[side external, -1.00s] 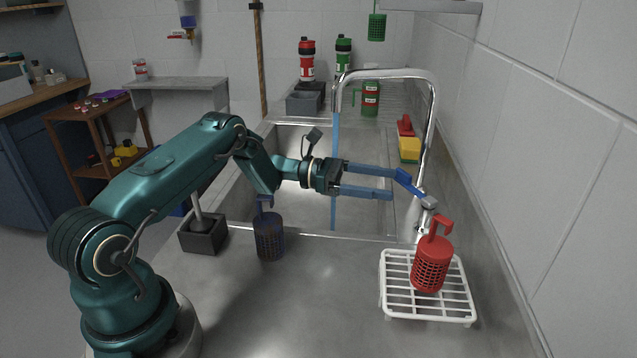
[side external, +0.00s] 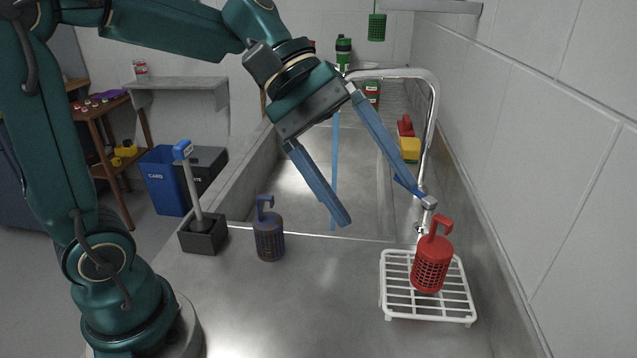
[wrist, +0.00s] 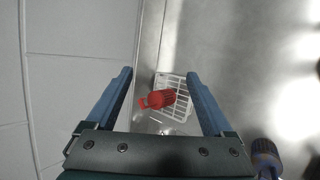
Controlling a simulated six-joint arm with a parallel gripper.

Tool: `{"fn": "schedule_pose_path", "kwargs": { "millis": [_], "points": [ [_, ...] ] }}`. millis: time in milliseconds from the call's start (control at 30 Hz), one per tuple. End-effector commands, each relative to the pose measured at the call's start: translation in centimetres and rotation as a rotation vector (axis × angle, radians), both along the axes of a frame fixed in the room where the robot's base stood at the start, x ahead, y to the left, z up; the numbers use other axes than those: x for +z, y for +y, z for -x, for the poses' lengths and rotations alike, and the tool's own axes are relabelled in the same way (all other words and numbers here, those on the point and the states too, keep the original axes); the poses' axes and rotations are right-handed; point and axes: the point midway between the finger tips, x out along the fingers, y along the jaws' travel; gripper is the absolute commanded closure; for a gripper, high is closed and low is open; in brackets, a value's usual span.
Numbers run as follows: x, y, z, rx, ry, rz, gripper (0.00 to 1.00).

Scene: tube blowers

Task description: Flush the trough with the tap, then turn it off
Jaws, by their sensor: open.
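The chrome tap (side external: 432,110) arches over the right side of the grey trough (side external: 290,185). A blue stream of water (side external: 335,150) falls from its spout into the trough. The tap's blue lever (side external: 410,187) sits at its base, near the red basket. My gripper (side external: 375,198) is open and empty, tilted down over the trough's near end. Its right finger overlaps the lever in the side view; I cannot tell whether they touch. In the wrist view my gripper (wrist: 158,74) shows both fingers spread apart, and the lever cannot be made out there.
A red basket (side external: 432,265) stands on a white rack (side external: 398,303) in front of the tap. A dark blue basket (side external: 268,238) and a black block (side external: 203,238) holding a blue-topped rod stand on the near counter. A yellow and red item (side external: 409,148) lies beside the tap.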

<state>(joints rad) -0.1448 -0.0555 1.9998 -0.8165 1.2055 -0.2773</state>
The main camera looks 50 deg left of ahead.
Motion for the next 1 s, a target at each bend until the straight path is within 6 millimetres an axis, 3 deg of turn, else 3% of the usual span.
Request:
{"fn": "schedule_pose_path", "kwargs": {
  "millis": [100, 200, 500, 767, 1000],
  "points": [
    [-1.0, 0.9, 3.4, -0.095, -0.121, -0.187, 0.14],
    [-2.2, 2.1, 5.4, -0.163, -0.203, -0.327, 0.14],
    [-4.5, 5.5, 8.0, -0.297, -0.370, -0.619, 0.14],
    [-5.4, 8.8, 7.7, -0.368, -0.508, -0.855, 0.14],
    [-3.9, 11.3, 4.0, -0.335, -0.637, -1.023, 0.14]
  ]
}}
